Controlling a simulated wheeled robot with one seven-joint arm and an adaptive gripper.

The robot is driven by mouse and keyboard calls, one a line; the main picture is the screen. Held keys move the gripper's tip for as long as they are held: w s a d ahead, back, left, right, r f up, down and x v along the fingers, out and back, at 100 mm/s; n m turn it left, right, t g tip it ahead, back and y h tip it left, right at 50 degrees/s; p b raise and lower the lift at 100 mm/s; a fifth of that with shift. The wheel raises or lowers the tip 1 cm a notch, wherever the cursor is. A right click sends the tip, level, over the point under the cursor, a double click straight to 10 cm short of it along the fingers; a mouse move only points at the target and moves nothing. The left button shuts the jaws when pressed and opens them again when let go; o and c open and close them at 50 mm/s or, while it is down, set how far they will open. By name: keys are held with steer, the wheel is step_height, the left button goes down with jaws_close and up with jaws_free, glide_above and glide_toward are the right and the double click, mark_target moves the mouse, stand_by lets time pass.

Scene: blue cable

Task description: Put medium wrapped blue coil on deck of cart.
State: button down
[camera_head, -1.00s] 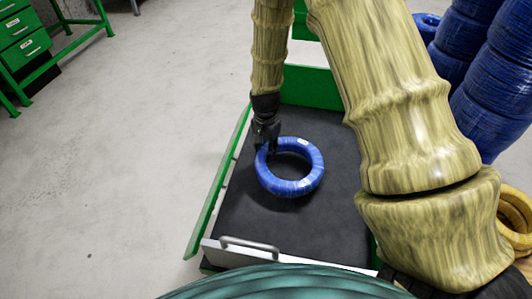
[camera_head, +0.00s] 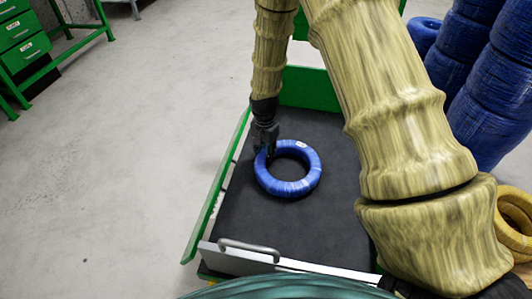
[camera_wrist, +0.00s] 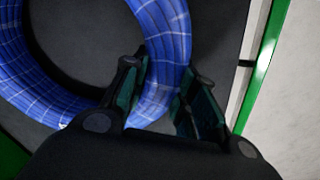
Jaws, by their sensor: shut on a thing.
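The wrapped blue coil (camera_head: 288,187) is over the dark deck of the cart (camera_head: 265,228) in the head view, lying roughly flat. My gripper (camera_head: 267,150) is at the coil's upper left rim. In the wrist view my gripper (camera_wrist: 165,100) has one finger on each side of the coil's ring (camera_wrist: 168,50), shut on it. The cart has green side walls and a grey handle at its near end. I cannot tell for certain whether the coil touches the deck.
Tall stacks of blue coils (camera_head: 480,90) stand to the right, with yellow coils (camera_head: 514,222) below them. A green drawer cabinet (camera_head: 25,45) stands at the far left. The floor (camera_head: 120,160) left of the cart is clear.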

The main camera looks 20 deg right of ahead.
steer(key=c, duration=1.1)
jaws_free()
steer(key=shift+c, duration=0.2)
step_height(320, 180, up, 12)
steer(key=p, duration=0.4)
steer(key=shift+p, duration=0.4)
steer(key=shift+w+a+r, duration=0.1)
